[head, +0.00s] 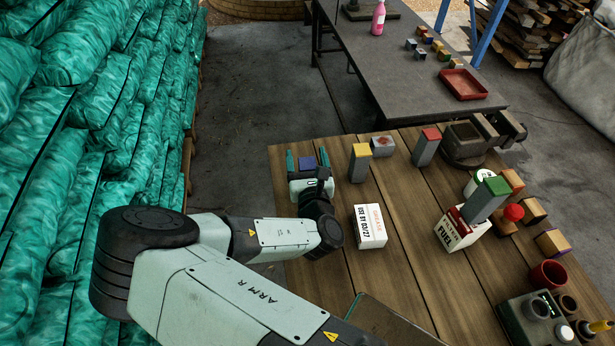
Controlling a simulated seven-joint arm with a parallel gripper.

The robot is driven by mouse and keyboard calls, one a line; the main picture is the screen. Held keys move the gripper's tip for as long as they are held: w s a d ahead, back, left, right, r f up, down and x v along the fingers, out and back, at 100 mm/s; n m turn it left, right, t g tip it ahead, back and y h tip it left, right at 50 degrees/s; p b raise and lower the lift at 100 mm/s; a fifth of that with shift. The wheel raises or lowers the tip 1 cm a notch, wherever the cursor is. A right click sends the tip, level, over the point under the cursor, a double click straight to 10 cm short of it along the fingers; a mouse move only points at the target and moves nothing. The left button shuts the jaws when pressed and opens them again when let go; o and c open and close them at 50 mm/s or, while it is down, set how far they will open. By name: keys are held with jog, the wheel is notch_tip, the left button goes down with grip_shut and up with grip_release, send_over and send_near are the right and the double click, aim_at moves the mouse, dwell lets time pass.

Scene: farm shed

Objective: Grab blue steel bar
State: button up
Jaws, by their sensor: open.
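The blue steel bar shows as a blue square top (307,162) near the far left edge of the wooden table. The rest of it is hidden behind my gripper. My gripper (307,158) is open, with one teal finger to the left of the blue top and one to the right. The blue top appears between the fingers. I cannot tell whether either finger touches it.
Grey bars with yellow (360,150), red (431,133) and green (496,186) tops stand to the right. A white box (369,227), fuel can (458,234), vise (468,140) and red cup (546,275) share the wooden table (411,279). A dark table (392,62) stands behind.

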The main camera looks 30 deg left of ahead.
grip_shut()
dwell(0.4)
